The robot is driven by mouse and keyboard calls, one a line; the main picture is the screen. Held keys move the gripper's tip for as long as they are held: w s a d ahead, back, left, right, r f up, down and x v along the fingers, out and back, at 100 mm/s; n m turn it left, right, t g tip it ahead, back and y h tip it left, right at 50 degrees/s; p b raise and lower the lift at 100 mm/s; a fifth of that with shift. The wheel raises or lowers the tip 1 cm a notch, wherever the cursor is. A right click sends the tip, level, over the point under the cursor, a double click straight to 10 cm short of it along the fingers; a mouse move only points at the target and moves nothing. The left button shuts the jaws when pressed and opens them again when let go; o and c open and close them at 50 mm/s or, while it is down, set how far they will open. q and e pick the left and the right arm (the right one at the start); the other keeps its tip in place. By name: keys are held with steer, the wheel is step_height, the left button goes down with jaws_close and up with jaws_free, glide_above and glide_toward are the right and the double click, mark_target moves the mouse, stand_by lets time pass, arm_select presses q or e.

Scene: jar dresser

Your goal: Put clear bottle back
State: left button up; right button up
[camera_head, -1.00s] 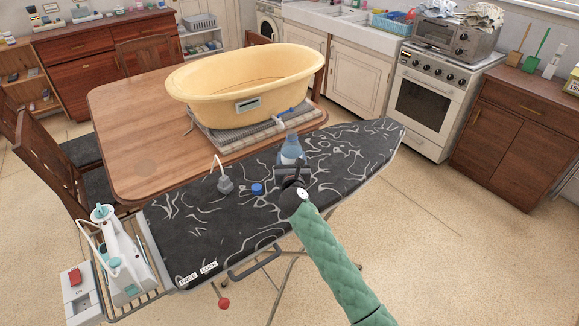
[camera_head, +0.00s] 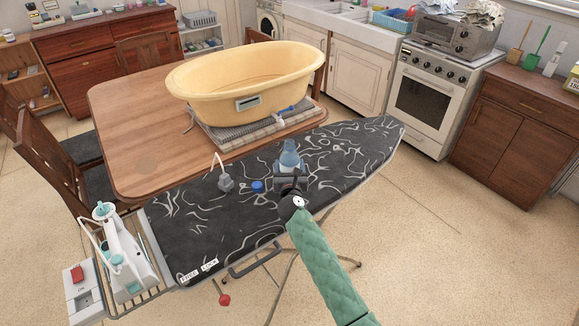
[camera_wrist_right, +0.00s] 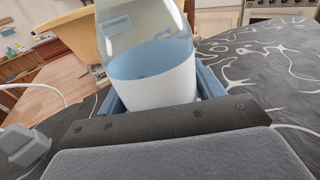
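The clear bottle (camera_head: 289,157) has a bluish see-through body and stands near the middle of the dark ironing board. In the right wrist view the bottle (camera_wrist_right: 150,65) shows a white and blue lower part, and its top is cut off by the frame. My right gripper (camera_head: 290,178) reaches it from the front. Its bluish fingers (camera_wrist_right: 158,95) lie on both sides of the bottle's lower part and appear shut on it. Whether the base touches the board is hidden. A blue cap (camera_head: 257,186) lies on the board left of the bottle. My left gripper is not in view.
The patterned ironing board (camera_head: 350,150) is clear to the right. A grey plug-like object (camera_head: 226,183) with a white cord lies left of the cap. A steam iron (camera_head: 118,250) stands at the left end. Behind are a wooden table (camera_head: 135,130) and yellow tub (camera_head: 245,85).

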steer(key=shift+o, duration=1.1)
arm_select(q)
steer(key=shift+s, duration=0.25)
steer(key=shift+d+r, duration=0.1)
arm_select(e)
steer(key=shift+r, duration=0.15)
steer(key=shift+s, duration=0.35)
steer(key=s+b, duration=0.1)
steer(key=s, duration=0.4)
steer(key=s+b, duration=0.1)
steer(key=s, duration=0.4)
steer(key=shift+d, duration=0.2)
arm_select(q)
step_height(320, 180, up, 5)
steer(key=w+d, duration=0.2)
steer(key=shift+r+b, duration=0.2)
steer(key=shift+b, duration=0.1)
arm_select(e)
steer(key=shift+s, duration=0.65)
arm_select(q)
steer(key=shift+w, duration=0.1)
arm_select(e)
steer(key=shift+d, duration=0.1)
